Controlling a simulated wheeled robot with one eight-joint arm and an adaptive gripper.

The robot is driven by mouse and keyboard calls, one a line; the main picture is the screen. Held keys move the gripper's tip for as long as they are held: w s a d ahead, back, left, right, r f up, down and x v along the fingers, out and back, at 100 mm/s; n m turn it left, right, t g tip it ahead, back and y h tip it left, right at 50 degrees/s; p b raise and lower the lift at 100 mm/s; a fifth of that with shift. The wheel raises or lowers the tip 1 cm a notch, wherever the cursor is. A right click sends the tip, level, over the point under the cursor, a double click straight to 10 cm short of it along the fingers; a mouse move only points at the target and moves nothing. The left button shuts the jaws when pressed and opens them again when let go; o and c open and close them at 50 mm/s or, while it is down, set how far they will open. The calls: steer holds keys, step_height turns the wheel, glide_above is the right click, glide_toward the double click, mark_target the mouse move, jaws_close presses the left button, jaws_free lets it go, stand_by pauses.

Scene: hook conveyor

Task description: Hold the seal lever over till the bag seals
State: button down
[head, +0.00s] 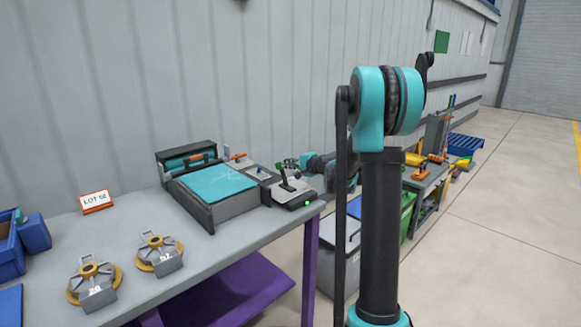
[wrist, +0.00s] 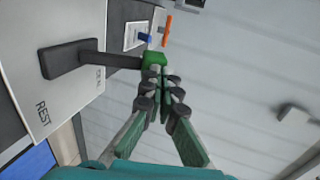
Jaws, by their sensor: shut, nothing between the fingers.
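The bag sealer (head: 235,205) stands at the far right end of the grey bench. A flat teal sheet, perhaps the bag (head: 215,182), lies on its bed. The seal lever (head: 288,178) is a dark stick on the sealer's right end. In the wrist view the lever (wrist: 105,59) rises from a black base on a pale plate marked REST and SEAL, and its shaft lies near the SEAL mark.
A LOT 02 sign (head: 96,202), two round metal fixtures (head: 160,252) and blue bins (head: 32,232) stand on the bench's left. A corrugated wall runs close behind. Open floor lies at right.

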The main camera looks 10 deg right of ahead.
steer(key=shift+w+a, duration=0.3)
steer(key=shift+w, duration=0.05)
stand_by(1.6)
stand_by(0.5)
steer(key=shift+s+r, duration=0.1)
steer(key=shift+r, duration=0.05)
steer(key=r+v, duration=0.2)
steer(key=v, duration=1.1)
steer(key=shift+r, duration=0.35)
